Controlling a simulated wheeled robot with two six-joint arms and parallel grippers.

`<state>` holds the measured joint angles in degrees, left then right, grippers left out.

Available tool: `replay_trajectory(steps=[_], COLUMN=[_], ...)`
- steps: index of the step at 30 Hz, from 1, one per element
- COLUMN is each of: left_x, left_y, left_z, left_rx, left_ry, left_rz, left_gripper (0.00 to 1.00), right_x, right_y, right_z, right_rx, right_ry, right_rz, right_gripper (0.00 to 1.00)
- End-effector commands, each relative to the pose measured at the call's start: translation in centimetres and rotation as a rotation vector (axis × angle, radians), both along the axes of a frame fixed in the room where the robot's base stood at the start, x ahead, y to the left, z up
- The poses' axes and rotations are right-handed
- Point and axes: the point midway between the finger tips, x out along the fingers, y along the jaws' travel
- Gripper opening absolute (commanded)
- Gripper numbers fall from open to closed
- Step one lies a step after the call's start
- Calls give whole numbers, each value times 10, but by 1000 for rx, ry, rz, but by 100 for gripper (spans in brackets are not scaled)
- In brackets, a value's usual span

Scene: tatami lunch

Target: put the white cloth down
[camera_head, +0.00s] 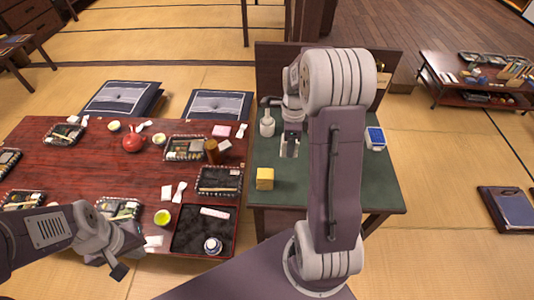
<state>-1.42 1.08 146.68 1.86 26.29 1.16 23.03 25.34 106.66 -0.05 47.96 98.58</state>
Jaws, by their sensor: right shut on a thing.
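My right gripper (290,146) is over the green-topped side table, beyond my large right arm, and is shut on a small pale thing, apparently the white cloth; its outline is hard to make out between the fingers. I cannot tell whether it touches the table top. My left gripper (132,257) is at the front edge of the red low table, its fingers apart and seemingly empty.
The green table (262,205) holds a yellow block (265,179), a white bottle-like thing (267,124) and a blue-and-white device (375,138).

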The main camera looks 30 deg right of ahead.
Motion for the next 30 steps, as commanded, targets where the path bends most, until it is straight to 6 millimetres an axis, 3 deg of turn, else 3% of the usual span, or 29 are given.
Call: replay_trajectory(steps=[6,11,16,24,30], left_x=[0,0,0,0,0], left_y=[0,0,0,0,0], left_z=[-1,-1,-2,4,3], left_rx=[0,0,0,0,0], left_ry=[0,0,0,0,0], left_rz=[0,0,0,0,0], left_gripper=[0,0,0,0,0], right_x=[54,75,78,77,78], right_y=[29,40,41,41,41], right_z=[-38,-51,-56,-88,-89], right_rx=[2,1,1,1,1], right_ry=[3,1,1,2,1], right_rz=[4,2,0,0,0], right_gripper=[5,5,5,5,5])
